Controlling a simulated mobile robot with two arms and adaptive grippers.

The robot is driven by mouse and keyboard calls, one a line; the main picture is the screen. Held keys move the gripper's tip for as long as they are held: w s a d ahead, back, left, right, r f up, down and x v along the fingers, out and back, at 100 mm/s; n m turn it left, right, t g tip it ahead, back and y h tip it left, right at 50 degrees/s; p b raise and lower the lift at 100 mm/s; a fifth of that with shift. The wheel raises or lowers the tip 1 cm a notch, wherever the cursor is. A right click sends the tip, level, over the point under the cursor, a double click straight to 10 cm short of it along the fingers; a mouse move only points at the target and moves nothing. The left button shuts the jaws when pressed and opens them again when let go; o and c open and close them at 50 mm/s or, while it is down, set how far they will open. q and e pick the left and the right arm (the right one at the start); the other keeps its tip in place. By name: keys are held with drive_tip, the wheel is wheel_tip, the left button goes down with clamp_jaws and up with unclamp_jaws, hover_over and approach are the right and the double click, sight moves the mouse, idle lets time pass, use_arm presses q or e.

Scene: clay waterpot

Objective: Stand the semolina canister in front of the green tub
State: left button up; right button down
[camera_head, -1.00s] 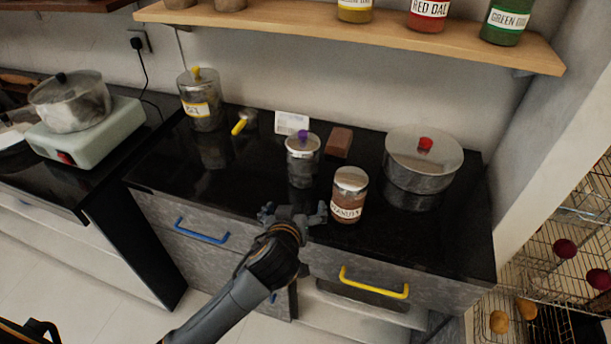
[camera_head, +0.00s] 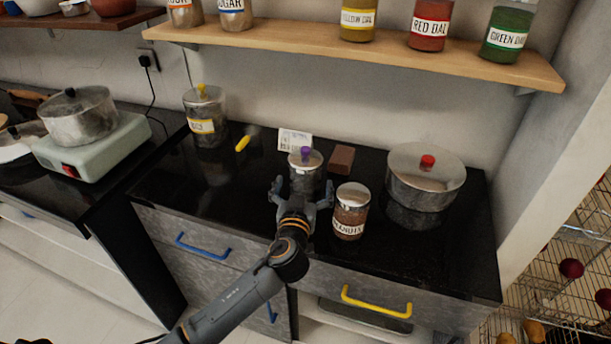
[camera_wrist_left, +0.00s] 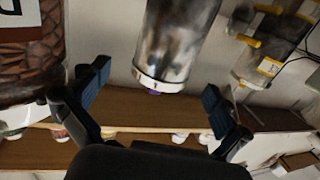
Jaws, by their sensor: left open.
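A metal canister with a purple knob (camera_head: 305,172) stands upright on the black counter; no label shows on it, so I cannot tell whether it is the semolina canister. My left gripper (camera_head: 302,194) is open and empty at its near side, fingers spread toward its two sides. In the left wrist view, which looks upside down, the canister (camera_wrist_left: 178,40) is ahead between the open fingers (camera_wrist_left: 157,85), with no clear contact. No green tub is recognisable; a green-lidless-looking jar labelled green dal (camera_head: 506,36) stands on the shelf. My right gripper is not in view.
A jar of peanuts (camera_head: 351,212) stands close right of the gripper. A pot with a red knob (camera_head: 427,178), a brown block (camera_head: 341,159), a white card (camera_head: 295,140) and a yellow-knobbed canister (camera_head: 205,117) are on the counter. The counter's left front is clear.

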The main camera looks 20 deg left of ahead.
sight(303, 178)
use_arm(q)
drive_tip(key=w, duration=0.1)
drive_tip(key=w+a, duration=0.1)
drive_tip(key=w+p, duration=0.1)
drive_tip(key=w, duration=0.1)
drive_tip(key=shift+a+f, duration=0.15)
drive_tip(key=shift+f, duration=0.15)
drive_tip(key=shift+w+f, duration=0.1)
drive_tip(key=shift+w, duration=0.4)
drive_tip(key=c, duration=1.8)
